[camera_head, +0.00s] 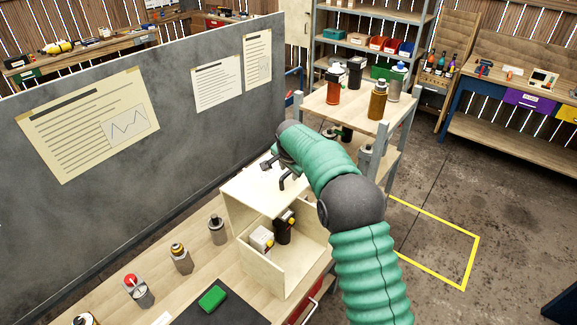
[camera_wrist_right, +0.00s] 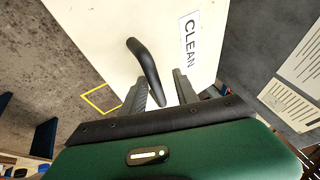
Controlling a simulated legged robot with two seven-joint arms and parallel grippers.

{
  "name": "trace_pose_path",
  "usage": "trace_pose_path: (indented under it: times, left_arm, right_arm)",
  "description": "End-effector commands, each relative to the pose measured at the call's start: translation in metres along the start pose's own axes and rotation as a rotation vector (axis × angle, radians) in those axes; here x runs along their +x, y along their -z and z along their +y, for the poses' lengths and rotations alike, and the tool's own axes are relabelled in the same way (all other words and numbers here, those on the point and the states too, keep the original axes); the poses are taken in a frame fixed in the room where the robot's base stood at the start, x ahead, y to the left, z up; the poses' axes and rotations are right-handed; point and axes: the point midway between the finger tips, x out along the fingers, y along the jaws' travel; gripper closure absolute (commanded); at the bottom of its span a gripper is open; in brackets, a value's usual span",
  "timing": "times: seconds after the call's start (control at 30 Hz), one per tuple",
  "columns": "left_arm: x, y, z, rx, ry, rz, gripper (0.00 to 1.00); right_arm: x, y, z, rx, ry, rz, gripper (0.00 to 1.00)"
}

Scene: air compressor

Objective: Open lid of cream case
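The cream case (camera_head: 293,277) stands on the workbench, its inside showing with a small white item (camera_head: 261,241) and a dark bottle (camera_head: 283,228) in it. Its lid (camera_head: 247,194) is raised above the inside; my arm hides part of it. The wrist view shows a cream panel (camera_wrist_right: 95,28) with a "CLEAN" label and a black bar handle (camera_wrist_right: 147,70). My right gripper (camera_head: 274,171) is at the handle. In the wrist view its fingers (camera_wrist_right: 164,82) are apart, with the handle's lower end between them; contact is unclear. My left gripper is not seen.
Several containers (camera_head: 181,259) stand on the bench left of the case. A green block (camera_head: 212,298) lies on a dark mat in front. A grey partition (camera_head: 180,120) rises behind. A small shelf (camera_head: 341,101) with bottles stands beyond my right arm.

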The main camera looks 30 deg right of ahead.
Motion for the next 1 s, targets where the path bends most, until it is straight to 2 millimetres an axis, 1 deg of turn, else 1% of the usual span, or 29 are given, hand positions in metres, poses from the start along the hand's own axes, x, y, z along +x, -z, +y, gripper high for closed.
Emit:
trace_pose_path:
  times: [0.07, 0.17, 0.4, 0.5, 0.6, 0.7, 0.77, 1.0]
  left_arm:
    - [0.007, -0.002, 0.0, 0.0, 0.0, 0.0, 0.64]
    - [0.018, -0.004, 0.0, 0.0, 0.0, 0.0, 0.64]
    - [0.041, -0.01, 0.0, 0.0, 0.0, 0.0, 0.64]
    - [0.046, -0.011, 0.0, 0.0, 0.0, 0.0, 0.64]
    - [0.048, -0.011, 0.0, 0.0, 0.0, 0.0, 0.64]
    - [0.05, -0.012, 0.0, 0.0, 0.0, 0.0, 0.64]
    - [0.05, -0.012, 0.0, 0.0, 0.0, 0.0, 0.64]
    - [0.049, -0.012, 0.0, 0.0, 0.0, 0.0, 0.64]
  right_arm:
    - [-0.008, 0.0, 0.0, 0.0, 0.004, 0.003, 0.64]
    - [-0.029, -0.001, 0.0, 0.0, 0.007, 0.005, 0.64]
    - [-0.101, -0.002, -0.002, -0.001, 0.009, 0.005, 0.64]
    - [-0.128, -0.002, -0.002, -0.001, 0.007, 0.004, 0.64]
    - [-0.148, -0.002, -0.003, -0.002, 0.006, 0.003, 0.64]
    - [-0.159, -0.002, -0.003, -0.002, 0.004, 0.002, 0.64]
    - [-0.163, -0.002, -0.003, -0.002, 0.003, 0.002, 0.64]
    - [-0.164, -0.001, -0.003, -0.001, 0.003, 0.001, 0.64]
